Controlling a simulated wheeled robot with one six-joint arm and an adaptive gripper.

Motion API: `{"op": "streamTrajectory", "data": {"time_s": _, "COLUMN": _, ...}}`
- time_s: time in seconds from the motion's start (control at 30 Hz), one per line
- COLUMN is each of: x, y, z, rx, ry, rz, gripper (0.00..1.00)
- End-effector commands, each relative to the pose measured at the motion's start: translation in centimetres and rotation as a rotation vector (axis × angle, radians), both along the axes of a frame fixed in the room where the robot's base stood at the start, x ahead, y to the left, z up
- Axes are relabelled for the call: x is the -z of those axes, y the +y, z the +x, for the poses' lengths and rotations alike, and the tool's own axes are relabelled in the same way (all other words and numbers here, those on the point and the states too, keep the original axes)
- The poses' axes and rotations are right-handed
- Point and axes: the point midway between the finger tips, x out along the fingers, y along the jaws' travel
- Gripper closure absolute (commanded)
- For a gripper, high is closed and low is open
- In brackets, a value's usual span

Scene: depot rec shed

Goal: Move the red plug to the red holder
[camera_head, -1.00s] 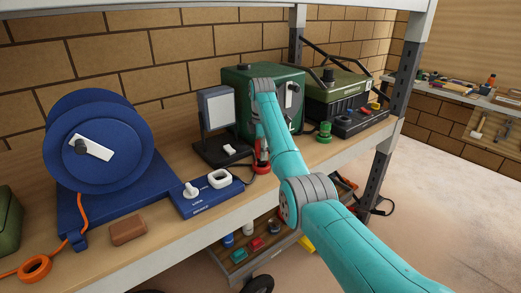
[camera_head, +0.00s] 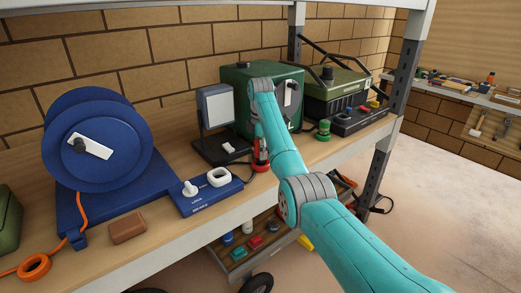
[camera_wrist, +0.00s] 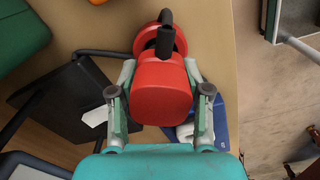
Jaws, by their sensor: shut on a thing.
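The red plug (camera_wrist: 160,92) is a rounded red block between the two fingers of my gripper (camera_wrist: 160,76), which is shut on it. Just beyond the plug in the wrist view is a round red piece (camera_wrist: 146,38), which looks like the red holder. A black stub and a dark curved piece show in front of it. I cannot tell whether plug and holder touch. In the head view my gripper (camera_head: 261,148) points down at the shelf's front part, and a red rim (camera_head: 260,168) shows under it. My arm hides most of this spot.
A black stand with a pale panel (camera_head: 216,105) and a blue switch box (camera_head: 207,194) stand left of my gripper. A green box (camera_head: 236,82) is behind it. A green knob (camera_head: 324,130) is to the right. The shelf's front edge is close.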

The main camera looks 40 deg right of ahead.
Motion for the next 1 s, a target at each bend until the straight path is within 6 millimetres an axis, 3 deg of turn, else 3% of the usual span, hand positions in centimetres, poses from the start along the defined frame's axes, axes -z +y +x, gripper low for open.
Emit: {"op": "streamTrajectory", "data": {"time_s": 1.0, "x": 1.8, "y": 0.0, "z": 0.0, "rx": 0.000, "ry": 0.000, "rz": 0.000, "gripper": 0.87}}
